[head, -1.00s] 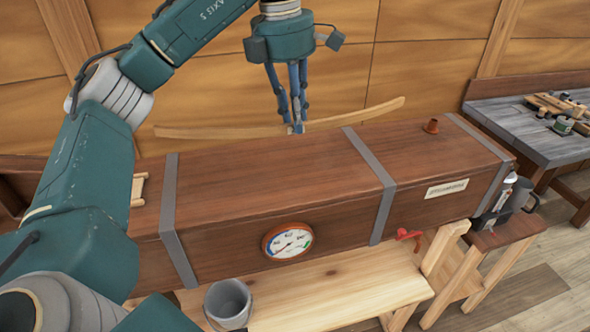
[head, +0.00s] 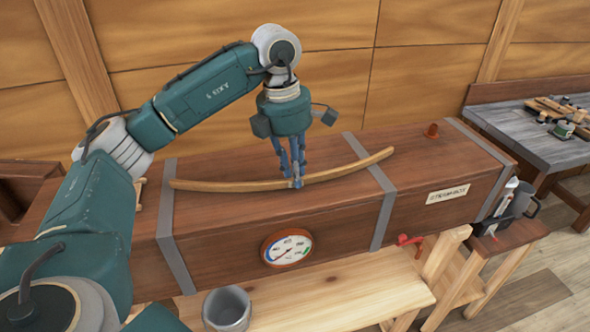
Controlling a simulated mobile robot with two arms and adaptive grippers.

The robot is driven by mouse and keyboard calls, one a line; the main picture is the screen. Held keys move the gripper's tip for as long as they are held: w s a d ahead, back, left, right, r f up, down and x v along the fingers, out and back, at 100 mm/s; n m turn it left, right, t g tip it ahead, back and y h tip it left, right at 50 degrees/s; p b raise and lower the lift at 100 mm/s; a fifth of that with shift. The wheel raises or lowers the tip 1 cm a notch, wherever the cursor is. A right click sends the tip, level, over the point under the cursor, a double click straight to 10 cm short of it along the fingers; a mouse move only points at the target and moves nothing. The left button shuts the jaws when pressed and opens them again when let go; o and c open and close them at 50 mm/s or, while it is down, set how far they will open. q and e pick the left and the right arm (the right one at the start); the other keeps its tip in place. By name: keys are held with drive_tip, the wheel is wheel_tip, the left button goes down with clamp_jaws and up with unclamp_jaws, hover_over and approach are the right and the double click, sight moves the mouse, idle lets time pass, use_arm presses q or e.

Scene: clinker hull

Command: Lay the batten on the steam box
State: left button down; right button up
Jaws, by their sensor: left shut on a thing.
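The batten (head: 345,171) is a long, thin, slightly curved strip of light wood. My left gripper (head: 297,181) is shut on it near its middle, fingers pointing down. The steam box (head: 250,215) is a long brown wooden box with grey metal bands, a round dial (head: 287,248) on its front and a label. The batten is over the box top, running roughly along its length, with its ends near the two grey bands. I cannot tell whether it touches the lid. My right gripper is not in view.
A small brown plug (head: 432,131) stands on the box top at the right. A red valve handle (head: 409,240) sticks out in front. A grey bucket (head: 227,309) is below the front. A grey workbench (head: 515,124) with tools stands at the right.

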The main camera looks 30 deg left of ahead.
use_arm(q)
drive_tip(key=shift+f, duration=0.1)
drive_tip(key=c, duration=1.7)
unclamp_jaws()
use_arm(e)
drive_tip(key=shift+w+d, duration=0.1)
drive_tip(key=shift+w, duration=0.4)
use_arm(q)
drive_tip(key=shift+o, duration=0.2)
drive_tip(key=r, duration=0.7)
drive_tip(key=shift+s+a+r+b, duration=0.1)
drive_tip(key=shift+s+a+b, duration=0.15)
drive_tip(key=shift+b, duration=0.1)
drive_tip(key=shift+s+a+r+p, duration=0.1)
drive_tip(key=shift+s+r+p, duration=0.2)
drive_tip(key=shift+r, duration=0.95)
drive_tip(key=shift+s+a+r+p, duration=0.1)
drive_tip(key=shift+r+p, duration=0.25)
drive_tip(key=shift+r, duration=0.9)
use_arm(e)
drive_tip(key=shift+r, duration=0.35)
use_arm(q)
drive_tip(key=shift+w, duration=0.1)
